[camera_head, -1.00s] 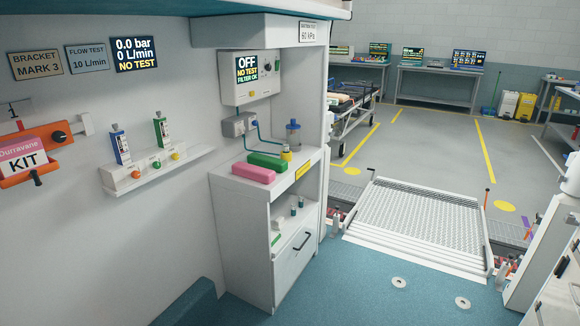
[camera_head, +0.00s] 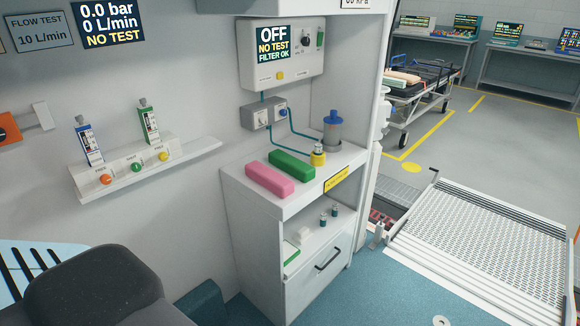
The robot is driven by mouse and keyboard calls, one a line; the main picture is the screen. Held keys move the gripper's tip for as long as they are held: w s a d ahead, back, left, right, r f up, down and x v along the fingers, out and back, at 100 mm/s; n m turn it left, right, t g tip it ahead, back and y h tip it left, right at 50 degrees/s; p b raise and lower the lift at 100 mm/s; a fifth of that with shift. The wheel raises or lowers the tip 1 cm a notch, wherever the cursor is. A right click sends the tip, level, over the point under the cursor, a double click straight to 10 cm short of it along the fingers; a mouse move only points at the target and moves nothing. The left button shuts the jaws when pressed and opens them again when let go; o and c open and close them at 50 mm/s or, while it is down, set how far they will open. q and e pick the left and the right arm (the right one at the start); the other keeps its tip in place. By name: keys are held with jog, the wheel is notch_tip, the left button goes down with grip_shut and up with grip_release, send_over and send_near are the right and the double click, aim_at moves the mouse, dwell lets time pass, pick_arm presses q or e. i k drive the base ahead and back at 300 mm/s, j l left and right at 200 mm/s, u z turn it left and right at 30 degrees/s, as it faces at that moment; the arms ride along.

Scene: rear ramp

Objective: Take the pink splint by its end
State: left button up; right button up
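The pink splint (camera_head: 270,181) is a long, soft-edged block lying flat on top of the white cabinet (camera_head: 255,203). It lies at a slant, with one end toward the wall and the other toward the cabinet's front edge. A green block (camera_head: 292,166) of similar shape lies just behind it to the right, roughly parallel. The top and near side of the pink splint show clearly, and nothing rests on it. Neither of my grippers shows in the head view.
A yellow-based fitting (camera_head: 318,156) and a blue-topped jar (camera_head: 333,131) stand right of the blocks. The suction panel (camera_head: 281,55) hangs above. A wall shelf (camera_head: 145,168) juts out at left. A dark rounded shape (camera_head: 90,285) fills the lower left. Blue floor lies before the cabinet.

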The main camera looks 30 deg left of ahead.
aim_at(283, 187)
jog(key=i+u, duration=0.1)
jog(key=i, duration=0.55)
jog(key=i+l+u, duration=0.1)
jog(key=i, duration=0.55)
jog(key=i+l+u, duration=0.1)
jog(key=i+u, duration=0.15)
jog(key=u, duration=0.15)
jog(key=i+l+u, duration=0.15)
jog(key=u, duration=0.25)
jog(key=i+l+u, duration=0.25)
jog(key=u, duration=0.2)
jog(key=i+l+u, duration=0.25)
jog(key=u, duration=0.15)
jog(key=i+l+u, duration=0.1)
jog(key=l+u, duration=0.3)
jog(key=i+l+u, duration=0.1)
jog(key=l+u, duration=0.2)
jog(key=l, duration=0.2)
jog(key=l+u, duration=0.3)
jog(key=l, duration=0.2)
